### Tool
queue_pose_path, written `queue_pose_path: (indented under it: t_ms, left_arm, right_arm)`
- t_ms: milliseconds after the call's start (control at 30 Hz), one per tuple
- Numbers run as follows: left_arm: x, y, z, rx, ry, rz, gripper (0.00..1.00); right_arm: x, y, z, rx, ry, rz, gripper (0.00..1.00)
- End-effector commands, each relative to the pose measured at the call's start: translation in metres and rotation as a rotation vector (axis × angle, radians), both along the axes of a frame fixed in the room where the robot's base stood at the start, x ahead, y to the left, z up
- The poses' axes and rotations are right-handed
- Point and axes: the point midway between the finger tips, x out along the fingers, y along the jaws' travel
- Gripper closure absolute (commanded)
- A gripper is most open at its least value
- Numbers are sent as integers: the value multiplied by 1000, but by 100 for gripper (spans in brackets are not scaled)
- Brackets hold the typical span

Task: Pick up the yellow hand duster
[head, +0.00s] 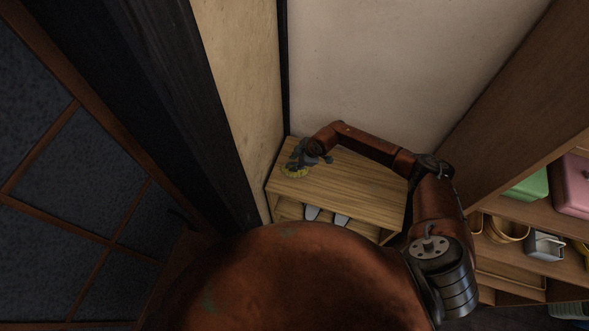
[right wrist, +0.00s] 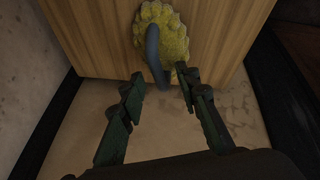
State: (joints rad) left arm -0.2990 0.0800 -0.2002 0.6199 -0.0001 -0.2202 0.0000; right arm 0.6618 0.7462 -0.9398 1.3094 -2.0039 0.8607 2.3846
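The yellow hand duster (head: 294,171) lies on top of a low wooden shelf unit (head: 345,192), at its left end. In the right wrist view the duster (right wrist: 176,42) has a fluffy yellow head and a curved blue-grey handle (right wrist: 154,52). My right gripper (head: 303,159) is at the duster in the head view and partly covers it. In the right wrist view its two fingers (right wrist: 160,88) are apart, with the handle's end near the gap between the fingertips. I cannot tell whether the fingers touch it. My left gripper is not in view.
Walls stand close behind and left of the shelf unit. The shelf unit's top is bare to the right of the duster.

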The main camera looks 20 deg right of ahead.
Motion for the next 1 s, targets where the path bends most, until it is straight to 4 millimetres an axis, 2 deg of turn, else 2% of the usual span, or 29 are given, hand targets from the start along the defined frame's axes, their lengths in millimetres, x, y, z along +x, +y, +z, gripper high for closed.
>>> queue_pose_path:
  t_ms: [33, 433, 1000]
  left_arm:
    - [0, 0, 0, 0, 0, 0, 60]
    - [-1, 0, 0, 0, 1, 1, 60]
    - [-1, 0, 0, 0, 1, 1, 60]
  right_arm:
    - [0, 0, 0, 0, 0, 0, 73]
    - [0, 0, 0, 0, 0, 0, 100]
    - [0, 0, 2, 0, -1, 0, 100]
